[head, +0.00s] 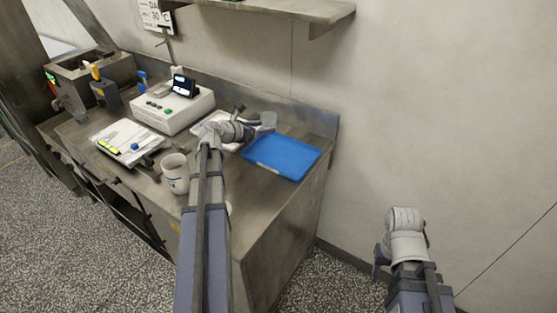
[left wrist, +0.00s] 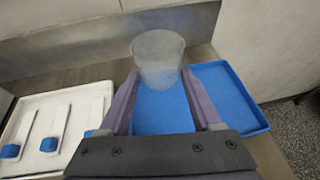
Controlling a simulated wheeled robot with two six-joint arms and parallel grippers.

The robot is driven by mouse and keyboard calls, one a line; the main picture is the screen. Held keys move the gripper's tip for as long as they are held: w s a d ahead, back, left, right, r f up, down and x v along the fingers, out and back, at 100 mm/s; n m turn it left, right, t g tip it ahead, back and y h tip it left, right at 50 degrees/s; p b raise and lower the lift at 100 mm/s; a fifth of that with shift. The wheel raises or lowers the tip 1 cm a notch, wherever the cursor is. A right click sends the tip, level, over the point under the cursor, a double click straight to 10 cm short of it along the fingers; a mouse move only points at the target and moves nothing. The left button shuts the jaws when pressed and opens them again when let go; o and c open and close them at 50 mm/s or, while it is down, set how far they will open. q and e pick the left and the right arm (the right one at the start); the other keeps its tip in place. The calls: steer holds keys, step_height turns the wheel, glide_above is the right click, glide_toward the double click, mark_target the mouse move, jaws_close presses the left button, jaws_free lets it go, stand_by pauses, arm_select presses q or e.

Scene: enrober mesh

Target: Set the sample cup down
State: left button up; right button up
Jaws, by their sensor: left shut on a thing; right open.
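The sample cup (left wrist: 158,56) is a translucent, greyish cup, upright between the fingertips of my left gripper (left wrist: 160,80), which is shut on it. In the head view the cup (head: 268,120) shows at the end of my left gripper (head: 257,127), near the back edge of the blue tray (head: 283,156). In the left wrist view the blue tray (left wrist: 228,98) lies below and around the fingers. I cannot tell the cup's exact height above it. My right gripper (head: 380,262) is off to the right, away from the counter, open; its fingers are small and partly hidden.
A white tray (left wrist: 20,125) with blue-tipped tools lies left of the blue tray. A white instrument (head: 172,110), a clipboard (head: 125,150) and a mug (head: 175,174) stand further left on the counter. A raised backsplash (head: 310,128) runs behind; a shelf (head: 270,10) hangs above.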

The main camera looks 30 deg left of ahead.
mark_target(263, 155)
arm_select(q)
steer(key=shift+f+b, duration=4.85)
steer(key=shift+f, duration=0.05)
steer(key=shift+f, duration=0.25)
steer(key=o, duration=1.4)
steer(key=shift+r, duration=0.1)
steer(key=shift+s+r, duration=0.25)
steer(key=shift+r, duration=0.1)
steer(key=p+v, duration=0.4)
steer(key=v, duration=0.6)
steer(key=shift+s+a, duration=0.1)
steer(key=shift+s, duration=0.15)
steer(key=shift+s+a+r+p, duration=0.15)
steer(key=shift+s+p, duration=0.15)
steer(key=shift+s, duration=0.15)
